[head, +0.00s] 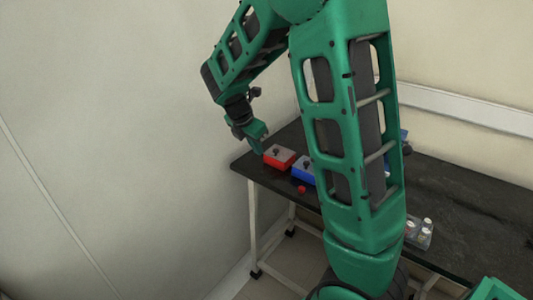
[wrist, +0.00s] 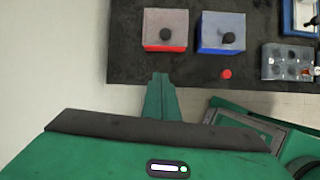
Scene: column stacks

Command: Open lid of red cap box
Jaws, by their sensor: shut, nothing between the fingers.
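The red box (head: 279,157) stands near the left end of the dark table, with a grey lid and a dark round knob on top. In the wrist view the red box (wrist: 165,31) is at the top centre with its lid lying on it. My gripper (head: 262,148) is just left of the red box in the head view. In the wrist view my gripper (wrist: 160,76) has its fingers together, empty, just below the box's red front edge and apart from its knob.
A blue box (wrist: 222,33) with a similar knobbed lid stands right of the red one. A small red cap (wrist: 227,74) lies near the table's front edge. A clear rack with vials (wrist: 288,62) is further right. The dark table (head: 465,195) has bare room at its right side.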

